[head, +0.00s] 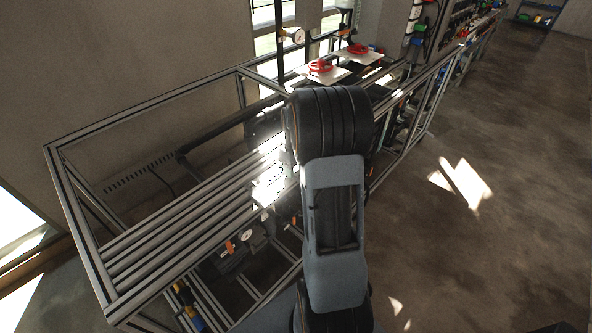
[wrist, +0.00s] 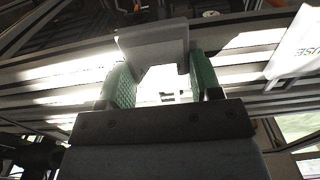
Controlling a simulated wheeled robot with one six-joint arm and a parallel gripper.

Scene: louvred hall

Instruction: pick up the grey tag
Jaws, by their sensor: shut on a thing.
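The grey tag (wrist: 155,40) is a flat, pale grey piece at the top middle of the wrist view. My gripper (wrist: 161,72) has green-lined fingers on either side of the tag's lower part and is shut on it. Metal rails show behind and below the tag; I cannot tell whether it touches them. In the head view my own arm hides the gripper and the tag.
A metal frame bench (head: 150,247) with parallel rails runs along the wall. Red handwheels (head: 320,67) sit on white plates further back. A white sheet with lettering (wrist: 297,45) is at the right of the wrist view. The floor (head: 490,230) at right is clear.

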